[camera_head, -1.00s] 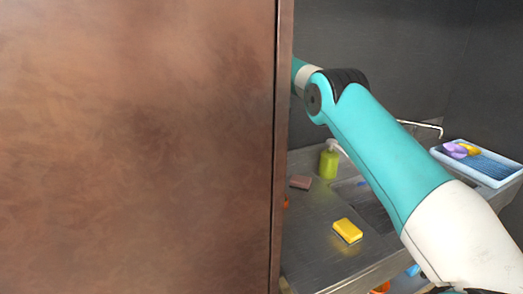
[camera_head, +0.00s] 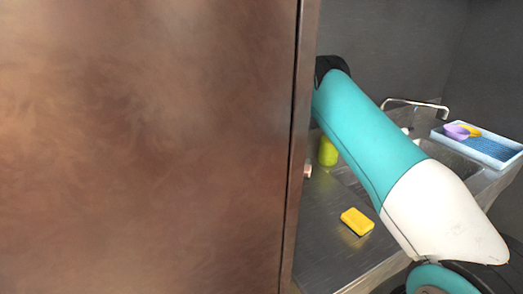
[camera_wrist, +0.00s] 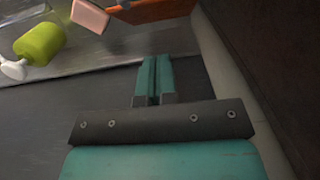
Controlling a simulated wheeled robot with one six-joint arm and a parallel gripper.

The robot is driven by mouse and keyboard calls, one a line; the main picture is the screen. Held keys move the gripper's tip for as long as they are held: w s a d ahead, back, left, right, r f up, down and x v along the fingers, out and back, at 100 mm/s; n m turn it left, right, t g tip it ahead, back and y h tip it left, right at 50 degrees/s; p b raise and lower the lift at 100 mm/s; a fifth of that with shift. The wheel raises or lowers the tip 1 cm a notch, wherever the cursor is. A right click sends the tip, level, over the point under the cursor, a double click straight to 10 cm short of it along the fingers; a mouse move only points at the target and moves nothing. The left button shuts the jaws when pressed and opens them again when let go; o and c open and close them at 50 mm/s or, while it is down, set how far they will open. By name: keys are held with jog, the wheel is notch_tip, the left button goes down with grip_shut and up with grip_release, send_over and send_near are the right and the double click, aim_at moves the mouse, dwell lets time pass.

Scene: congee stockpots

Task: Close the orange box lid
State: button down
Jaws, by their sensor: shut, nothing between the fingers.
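In the wrist view an orange panel (camera_wrist: 165,11) shows at the top edge, cut off by the frame, with a dark grey part beside it. It may be part of the orange box; I cannot tell whether it is the lid or how far open it is. My gripper (camera_wrist: 153,66) is shut and empty, its teal fingers pointing toward the orange panel and apart from it. In the head view my gripper and the orange box are hidden behind a large brown panel.
The brown panel (camera_head: 145,150) fills the head view's left. A yellow sponge (camera_head: 357,221) lies on the metal counter (camera_head: 335,255). A green bottle (camera_wrist: 40,44) and a pink block (camera_wrist: 90,16) are near the orange panel. A blue tray (camera_head: 490,150) stands right.

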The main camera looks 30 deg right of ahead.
jog(key=f, duration=0.2)
jog(key=s+f+p, duration=0.2)
jog(key=f, duration=0.1)
jog(key=shift+s+f, duration=0.1)
jog(key=shift+f, duration=0.2)
jog(key=shift+s+f+p, duration=0.6)
jog(key=shift+s+f, duration=0.05)
jog(key=shift+f, duration=0.1)
jog(key=shift+a, duration=0.1)
